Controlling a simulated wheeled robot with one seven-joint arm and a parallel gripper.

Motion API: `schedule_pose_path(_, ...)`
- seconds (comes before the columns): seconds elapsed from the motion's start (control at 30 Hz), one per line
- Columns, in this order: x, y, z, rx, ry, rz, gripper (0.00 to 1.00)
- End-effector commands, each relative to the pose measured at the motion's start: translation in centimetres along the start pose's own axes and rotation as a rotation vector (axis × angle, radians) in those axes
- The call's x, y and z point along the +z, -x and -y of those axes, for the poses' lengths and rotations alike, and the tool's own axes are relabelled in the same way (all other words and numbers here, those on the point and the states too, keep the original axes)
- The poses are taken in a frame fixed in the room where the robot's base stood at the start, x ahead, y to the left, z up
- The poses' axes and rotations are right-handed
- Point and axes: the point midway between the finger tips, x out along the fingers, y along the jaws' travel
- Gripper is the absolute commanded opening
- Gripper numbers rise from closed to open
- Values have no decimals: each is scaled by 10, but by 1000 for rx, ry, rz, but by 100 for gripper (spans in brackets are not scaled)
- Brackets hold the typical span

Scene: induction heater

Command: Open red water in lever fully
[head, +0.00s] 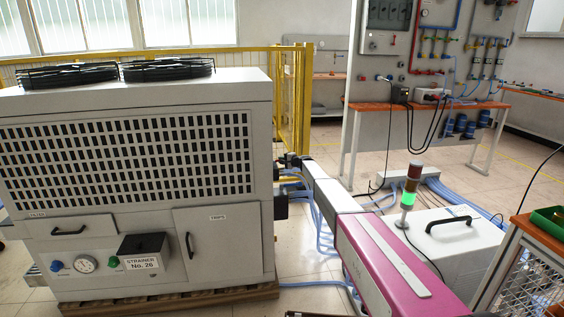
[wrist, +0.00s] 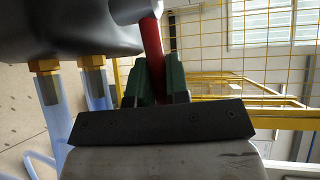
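The red lever (wrist: 152,42) shows in the wrist view, reaching down from a pale rounded fitting (wrist: 133,10) at the top. My gripper (wrist: 159,75) has its green fingers on either side of the lever, with no clear gap between them and it. It looks shut on the lever. In the head view, my gripper (head: 290,161) is at the right side of the grey chiller cabinet (head: 130,150), by the hose connections. The lever cannot be made out there.
Brass fittings with clear blue hoses (wrist: 52,105) hang left of my gripper in the wrist view. A yellow mesh fence (head: 292,100) stands behind the cabinet. Blue hoses (head: 325,240) lie on the floor. A white box with a signal light (head: 409,190) stands to the right.

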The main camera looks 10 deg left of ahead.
Motion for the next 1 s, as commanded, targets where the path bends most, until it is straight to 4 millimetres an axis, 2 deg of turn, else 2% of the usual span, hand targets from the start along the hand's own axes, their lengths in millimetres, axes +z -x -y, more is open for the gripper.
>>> schedule_pose_path(0.2, 3, 3, -1, -2, -6, -34, 0)
schedule_pose_path(0.6, 12, 16, -4, -23, -55, -304, 0)
schedule_pose_path(1.0, 11, 18, -5, -25, -63, -342, 0)
